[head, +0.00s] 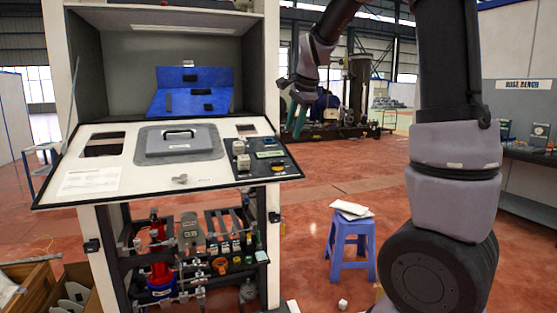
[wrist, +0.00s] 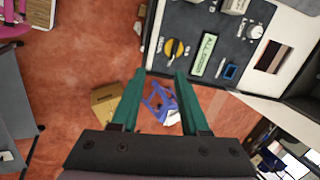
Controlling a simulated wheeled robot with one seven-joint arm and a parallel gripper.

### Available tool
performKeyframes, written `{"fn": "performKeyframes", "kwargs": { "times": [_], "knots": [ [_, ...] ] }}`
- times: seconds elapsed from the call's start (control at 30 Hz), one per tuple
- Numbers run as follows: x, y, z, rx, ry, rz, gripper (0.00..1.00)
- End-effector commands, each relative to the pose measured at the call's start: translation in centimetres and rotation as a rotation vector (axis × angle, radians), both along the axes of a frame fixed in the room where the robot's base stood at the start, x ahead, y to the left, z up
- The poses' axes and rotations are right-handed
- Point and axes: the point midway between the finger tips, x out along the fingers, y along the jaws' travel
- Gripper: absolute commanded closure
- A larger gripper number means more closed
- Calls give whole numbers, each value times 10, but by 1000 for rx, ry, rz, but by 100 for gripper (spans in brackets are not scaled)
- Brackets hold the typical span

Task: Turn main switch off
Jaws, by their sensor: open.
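The dark control panel (head: 262,171) is set in the right side of the white sloped console top (head: 110,155). The yellow knob looks like the main switch, but I cannot read a label. My gripper (head: 296,126) is above and right of the panel in the head view. In the wrist view, its green fingers (wrist: 160,73) are apart and empty, with the yellow knob beyond their tips. Nothing touches the knob.
A lidded hatch with a handle (head: 180,141) is left of the panel. A blue tray (head: 190,90) sits in the recess behind. A blue stool (head: 350,240) stands right of the console. Pipes and valves (head: 190,250) fill the space below. Open red floor lies to the right.

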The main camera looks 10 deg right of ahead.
Motion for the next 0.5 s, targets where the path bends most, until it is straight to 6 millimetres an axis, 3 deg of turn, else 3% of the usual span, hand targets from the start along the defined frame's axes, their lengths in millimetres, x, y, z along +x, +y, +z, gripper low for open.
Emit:
{"fn": "performKeyframes", "kwargs": {
  "times": [0.1,0.2,0.37,0.5],
  "knots": [
    [31,15,-15,-17,22,-89,55],
    [44,21,-21,-24,27,-137,55],
    [53,23,-29,-28,30,-164,55],
    [59,23,-48,-29,33,-162,55]
  ]
}}
